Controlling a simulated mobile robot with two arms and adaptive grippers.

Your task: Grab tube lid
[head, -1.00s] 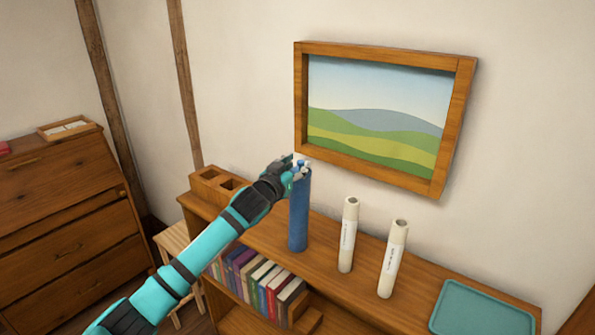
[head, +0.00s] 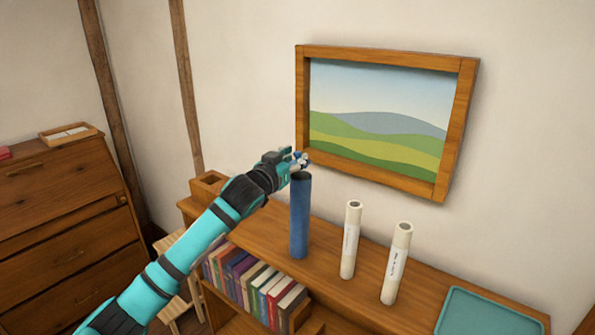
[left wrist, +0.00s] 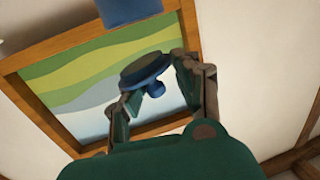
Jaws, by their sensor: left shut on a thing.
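A blue tube (head: 299,218) stands upright on the wooden shelf top, with a dark open mouth at its top. My left gripper (head: 298,161) is just above the tube's mouth. In the left wrist view the left gripper (left wrist: 158,86) is shut on the tube lid (left wrist: 146,70), a dark blue disc with a small knob. The lid is apart from the tube, whose blue body (left wrist: 125,10) shows at the top edge of that view. In the head view the lid is mostly hidden by the fingers. My right gripper is not in view.
Two cream tubes (head: 350,240) (head: 396,263) stand to the right on the shelf (head: 325,268). A teal tray (head: 490,312) lies farther right. A framed picture (head: 385,125) hangs on the wall close behind the gripper. A wooden box (head: 205,186) is at the shelf's left end.

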